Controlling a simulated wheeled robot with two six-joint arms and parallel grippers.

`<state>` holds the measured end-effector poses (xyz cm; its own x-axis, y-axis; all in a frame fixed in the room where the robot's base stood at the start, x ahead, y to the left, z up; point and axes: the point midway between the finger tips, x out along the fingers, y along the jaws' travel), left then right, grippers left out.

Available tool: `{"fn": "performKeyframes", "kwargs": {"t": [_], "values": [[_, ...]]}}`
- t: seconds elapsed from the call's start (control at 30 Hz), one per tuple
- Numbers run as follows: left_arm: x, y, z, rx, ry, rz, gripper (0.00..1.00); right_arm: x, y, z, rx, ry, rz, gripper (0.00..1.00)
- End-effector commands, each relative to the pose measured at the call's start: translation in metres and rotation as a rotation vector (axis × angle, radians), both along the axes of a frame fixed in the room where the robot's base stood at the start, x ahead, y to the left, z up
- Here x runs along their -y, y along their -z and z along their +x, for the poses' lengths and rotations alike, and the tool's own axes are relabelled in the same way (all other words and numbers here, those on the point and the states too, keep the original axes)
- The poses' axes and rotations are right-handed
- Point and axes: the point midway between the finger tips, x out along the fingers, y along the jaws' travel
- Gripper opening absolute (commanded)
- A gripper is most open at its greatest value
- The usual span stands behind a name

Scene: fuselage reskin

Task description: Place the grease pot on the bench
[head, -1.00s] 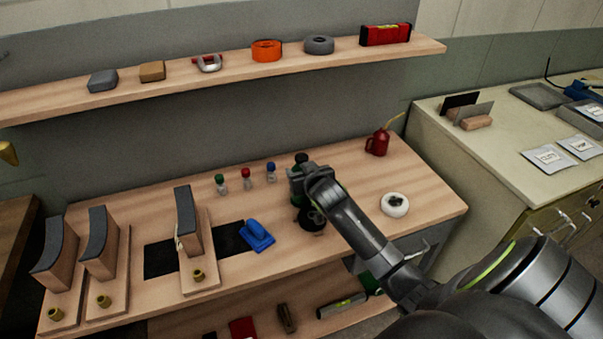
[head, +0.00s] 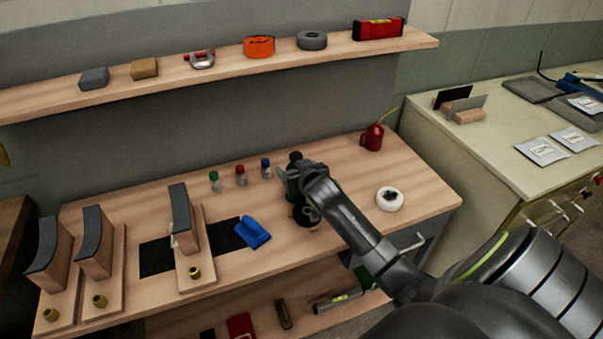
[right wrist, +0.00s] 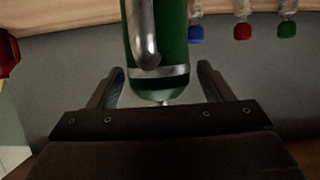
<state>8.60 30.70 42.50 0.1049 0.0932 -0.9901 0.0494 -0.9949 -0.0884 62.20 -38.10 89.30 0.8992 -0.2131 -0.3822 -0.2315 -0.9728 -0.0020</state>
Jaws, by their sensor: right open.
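A green cylinder with a metal band and a grey curved handle, which I take to be the grease pot, fills the top middle of the right wrist view (right wrist: 172,45). In the head view only a dark green part (head: 295,157) shows behind my right gripper. My right gripper (right wrist: 160,85) is open, with a finger on either side of the cylinder's banded end; I see gaps at both sides. A dark round thing (head: 305,215) shows just below the gripper. The wooden bench (head: 350,175) lies beneath. I cannot tell whether the cylinder touches it. My left gripper is not in view.
Small capped bottles (head: 240,175) stand left of the gripper. A red oil can (head: 373,138) and a white ring (head: 390,199) are to the right. A shelf (head: 225,75) runs above.

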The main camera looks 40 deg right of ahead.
Motion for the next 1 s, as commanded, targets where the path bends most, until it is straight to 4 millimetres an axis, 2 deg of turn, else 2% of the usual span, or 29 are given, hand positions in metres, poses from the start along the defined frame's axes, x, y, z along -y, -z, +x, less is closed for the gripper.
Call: {"fn": "performKeyframes", "kwargs": {"t": [0.17,0.7,1.0], "values": [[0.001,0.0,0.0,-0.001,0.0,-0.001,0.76,-0.004,-0.006,-0.017,0.0,0.0,0.0,0.74],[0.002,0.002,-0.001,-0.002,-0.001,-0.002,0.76,-0.022,-0.039,-0.093,0.0,0.001,0.0,0.74],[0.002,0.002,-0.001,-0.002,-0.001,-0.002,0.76,-0.025,-0.045,-0.107,0.0,0.001,0.0,0.74]]}}
